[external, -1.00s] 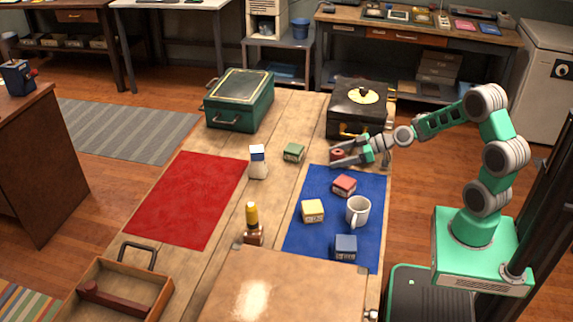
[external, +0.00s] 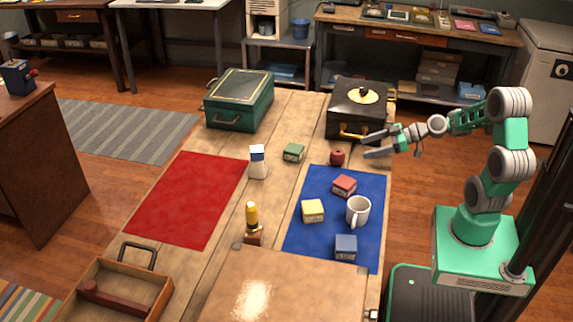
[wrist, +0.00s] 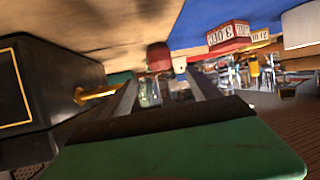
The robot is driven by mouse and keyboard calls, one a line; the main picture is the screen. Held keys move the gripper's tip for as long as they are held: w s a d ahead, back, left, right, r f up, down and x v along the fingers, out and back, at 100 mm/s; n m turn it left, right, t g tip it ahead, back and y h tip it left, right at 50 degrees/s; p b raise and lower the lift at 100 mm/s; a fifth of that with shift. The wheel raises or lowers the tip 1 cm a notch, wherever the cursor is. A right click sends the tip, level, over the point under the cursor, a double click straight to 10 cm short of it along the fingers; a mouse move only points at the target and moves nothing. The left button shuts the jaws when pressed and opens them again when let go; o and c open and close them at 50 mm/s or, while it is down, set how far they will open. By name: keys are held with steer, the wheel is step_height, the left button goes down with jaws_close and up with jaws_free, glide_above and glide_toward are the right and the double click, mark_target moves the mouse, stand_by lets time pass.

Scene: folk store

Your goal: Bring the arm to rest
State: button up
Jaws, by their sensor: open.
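My gripper (external: 366,146) is open and empty above the right edge of the wooden table (external: 277,142), in front of the black case. A dark red apple-like object (external: 337,157) stands on the table just left of the fingertips, apart from them. In the wrist view my gripper's two fingers (wrist: 166,90) are spread, and the red object (wrist: 159,57) shows beyond them. My green and grey arm reaches in from the right.
The black case (external: 356,110) stands close behind my gripper. The blue mat (external: 308,235) holds a red block (external: 344,184), a yellow block (external: 312,210), a white mug (external: 358,210) and a blue block (external: 345,246). The red mat (external: 190,200) is bare.

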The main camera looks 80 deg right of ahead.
steer(key=shift+a, duration=0.1)
steer(key=a, duration=0.1)
steer(key=a+g+p, duration=0.1)
steer(key=a, duration=0.1)
steer(key=w+a+g+p, duration=0.1)
steer(key=shift+a+r+n+y, duration=0.2)
steer(key=shift+a+n+y, duration=0.1)
steer(key=shift+n+y, duration=0.1)
steer(key=a+g+p, duration=0.1)
steer(key=a, duration=0.1)
steer(key=a+g+p, duration=0.1)
steer(key=a, duration=0.2)
steer(key=s+a+g+p, duration=0.1)
steer(key=a+g, duration=0.1)
steer(key=a, duration=0.1)
steer(key=shift+r, duration=0.4)
steer(key=s+a+r+m+g+h+p, duration=0.2)
steer(key=s+a+r+g+h+p, duration=0.1)
steer(key=s+a+r+g+p, duration=0.1)
steer(key=s+a+r+p, duration=0.1)
steer(key=s+a+r, duration=0.1)
steer(key=s+a, duration=0.1)
steer(key=shift+s+a+r+m, duration=0.3)
steer(key=shift+s+r, duration=0.1)
steer(key=shift+s, duration=0.5)
